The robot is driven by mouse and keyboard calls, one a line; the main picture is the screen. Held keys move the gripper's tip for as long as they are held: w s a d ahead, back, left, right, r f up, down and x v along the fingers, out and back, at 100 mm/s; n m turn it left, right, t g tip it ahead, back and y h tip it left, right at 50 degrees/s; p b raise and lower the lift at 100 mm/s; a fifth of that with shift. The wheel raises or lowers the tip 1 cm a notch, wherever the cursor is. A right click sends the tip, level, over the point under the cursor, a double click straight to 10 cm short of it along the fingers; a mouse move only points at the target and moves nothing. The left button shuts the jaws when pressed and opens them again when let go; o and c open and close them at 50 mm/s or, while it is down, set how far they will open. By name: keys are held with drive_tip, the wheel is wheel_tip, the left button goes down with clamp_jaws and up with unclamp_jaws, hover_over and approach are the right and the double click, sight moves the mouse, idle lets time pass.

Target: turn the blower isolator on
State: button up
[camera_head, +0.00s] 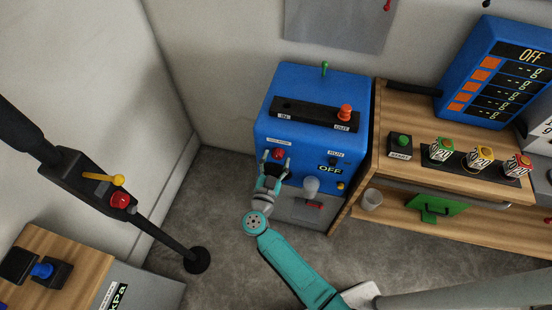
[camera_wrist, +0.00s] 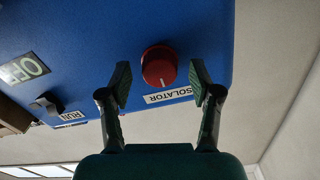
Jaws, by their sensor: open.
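The blower is a blue box (camera_head: 290,133) standing against the back wall. Its isolator is a red round knob (camera_wrist: 159,66) with a pale mark on its face, next to a label reading "ISOLATOR" in the wrist view. The isolator knob also shows on the box's front in the head view (camera_head: 278,154). A display (camera_head: 329,168) on the box reads OFF. My gripper (camera_wrist: 160,82) is open, with one finger on each side of the knob in the wrist view. I cannot tell whether the fingers touch it.
A black switch marked RUN (camera_wrist: 46,104) sits beside the isolator. A black post (camera_head: 155,225) with a yellow lever and red knob stands at the left. Grey floor lies between.

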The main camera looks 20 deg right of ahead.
drive_tip(key=shift+w+d, duration=0.2)
drive_tip(key=shift+w, duration=0.05)
drive_tip(key=c, duration=1.1)
drive_tip(key=shift+c, duration=0.2)
